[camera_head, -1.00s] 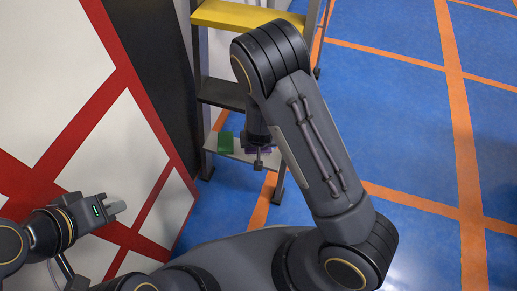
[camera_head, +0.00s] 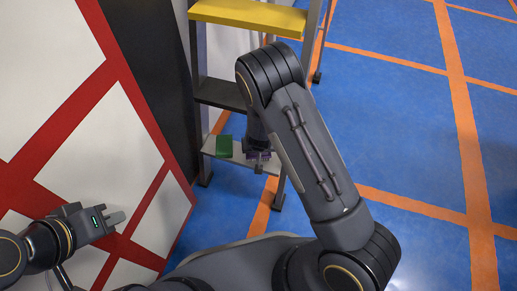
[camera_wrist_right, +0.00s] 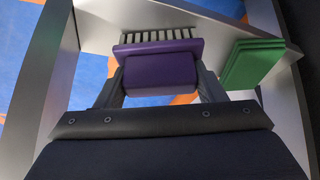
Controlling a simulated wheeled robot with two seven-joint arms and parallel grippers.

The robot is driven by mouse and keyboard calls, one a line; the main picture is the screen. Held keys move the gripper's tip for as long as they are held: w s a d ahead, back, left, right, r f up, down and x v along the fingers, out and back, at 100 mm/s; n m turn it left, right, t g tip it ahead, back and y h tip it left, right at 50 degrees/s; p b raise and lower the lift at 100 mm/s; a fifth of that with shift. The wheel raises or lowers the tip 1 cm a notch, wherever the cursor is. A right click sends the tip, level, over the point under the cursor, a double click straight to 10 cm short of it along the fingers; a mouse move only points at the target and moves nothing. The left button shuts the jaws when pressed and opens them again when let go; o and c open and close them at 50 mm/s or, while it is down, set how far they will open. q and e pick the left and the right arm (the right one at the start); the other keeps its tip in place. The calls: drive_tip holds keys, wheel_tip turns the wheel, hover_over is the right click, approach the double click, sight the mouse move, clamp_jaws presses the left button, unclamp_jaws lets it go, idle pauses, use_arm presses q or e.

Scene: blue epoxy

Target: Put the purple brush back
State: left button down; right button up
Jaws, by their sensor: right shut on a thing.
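The purple brush (camera_wrist_right: 160,70), a block with a row of pale bristles, is between the two fingers of my right gripper (camera_wrist_right: 160,78) in the right wrist view. The gripper is shut on it. The bristles point to the top of that picture, over the pale lowest step (camera_wrist_right: 95,28). I cannot tell whether they touch it. In the head view the brush (camera_head: 265,154) is small and partly hidden by my right gripper (camera_head: 259,160). My left gripper (camera_head: 114,218) is at lower left, away from the step and seen side-on; its opening is unclear.
A green block-like thing (camera_head: 224,146) lies on the pale step, left of the brush. A dark step (camera_head: 218,93) and a yellow step (camera_head: 250,17) are above. A white and red panel (camera_head: 95,150) stands at left. The blue floor (camera_head: 410,120) at right is open.

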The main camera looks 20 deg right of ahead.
drive_tip(key=o, duration=1)
drive_tip(key=shift+f, duration=0.1)
drive_tip(key=shift+c, duration=0.2)
drive_tip(key=shift+r+p, duration=0.3)
drive_tip(key=shift+r, duration=0.2)
drive_tip(key=s+r+y+p, duration=0.2)
drive_tip(key=s+r, duration=0.2)
drive_tip(key=r, duration=0.6)
drive_tip(key=s+r+y+p, duration=0.15)
drive_tip(key=s+r, duration=0.35)
drive_tip(key=r, duration=0.5)
drive_tip(key=s+r+y+p, duration=0.1)
drive_tip(key=s+r+y, duration=0.25)
drive_tip(key=r, duration=0.65)
drive_tip(key=s+d+r+h, duration=0.1)
drive_tip(key=s+d+r, duration=0.2)
drive_tip(key=s, duration=0.4)
drive_tip(key=s+d+r+t+h, duration=0.1)
drive_tip(key=s+d+r, duration=0.1)
drive_tip(key=s, duration=0.6)
drive_tip(key=shift+s+d+r+n, duration=0.25)
drive_tip(key=shift+d+r+n, duration=0.15)
drive_tip(key=shift+r, duration=0.4)
